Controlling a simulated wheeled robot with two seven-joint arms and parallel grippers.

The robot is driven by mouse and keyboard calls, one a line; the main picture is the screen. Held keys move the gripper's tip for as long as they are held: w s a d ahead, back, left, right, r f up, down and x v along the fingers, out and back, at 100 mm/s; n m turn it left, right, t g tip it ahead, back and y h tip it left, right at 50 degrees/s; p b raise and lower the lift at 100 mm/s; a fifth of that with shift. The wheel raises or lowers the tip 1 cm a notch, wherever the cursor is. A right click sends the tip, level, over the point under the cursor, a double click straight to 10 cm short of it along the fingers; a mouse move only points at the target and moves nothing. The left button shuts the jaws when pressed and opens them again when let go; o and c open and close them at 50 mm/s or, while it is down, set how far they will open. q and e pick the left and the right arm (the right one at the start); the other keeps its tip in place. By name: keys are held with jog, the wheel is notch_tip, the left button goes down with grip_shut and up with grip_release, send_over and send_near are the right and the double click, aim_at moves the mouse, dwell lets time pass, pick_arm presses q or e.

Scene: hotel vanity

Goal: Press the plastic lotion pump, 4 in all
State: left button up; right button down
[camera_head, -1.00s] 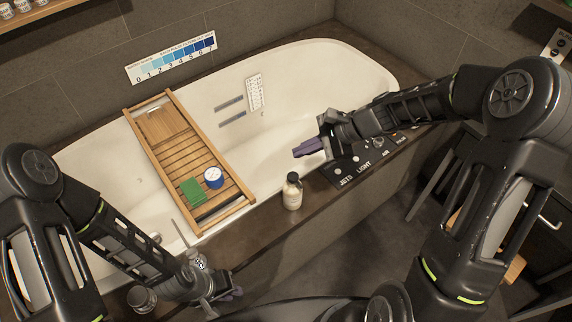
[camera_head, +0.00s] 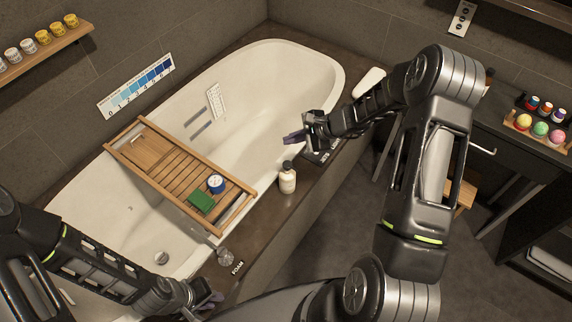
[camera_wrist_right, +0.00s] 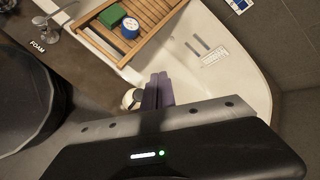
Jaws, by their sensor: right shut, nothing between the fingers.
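The lotion bottle (camera_head: 288,180), cream with a black pump top, stands upright on the dark ledge in front of the bathtub. My right gripper (camera_head: 293,138) is shut and empty, its purple fingers just above and beyond the pump top in the head view, with a visible gap. In the right wrist view the closed fingers (camera_wrist_right: 157,91) partly cover the bottle (camera_wrist_right: 130,99), which shows beside them at the left. My left gripper (camera_head: 211,302) is low at the bottom of the head view, far from the bottle; its jaw opening is unclear.
A wooden bath tray (camera_head: 150,152) spans the white tub (camera_head: 300,68), holding a green block (camera_head: 201,201) and a blue-and-white jar (camera_head: 216,184). A control panel (camera_head: 322,156) lies on the ledge under my right arm. A faucet knob (camera_head: 225,256) is left of the bottle. A side table is at right.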

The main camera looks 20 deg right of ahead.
jog(key=shift+a+r, duration=0.1)
jog(key=shift+a, duration=0.05)
jog(key=b, duration=0.6)
send_over(285, 163)
jog(key=s+d, duration=0.1)
notch_tip(285, 163, down, 8)
jog(key=shift+s+d+r, duration=0.1)
jog(key=shift+s+d, duration=0.05)
jog(key=shift+f+b, duration=0.4)
jog(key=shift+f, duration=0.15)
jog(key=shift+f, duration=0.1)
dwell(1.3)
jog(key=shift+f+b, duration=0.3)
jog(key=shift+b, duration=0.35)
jog(key=shift+f+b, duration=0.8)
jog(key=shift+b, duration=0.05)
dwell(0.6)
dwell(0.4)
jog(key=shift+r+p, duration=0.7)
jog(key=shift+r, duration=0.5)
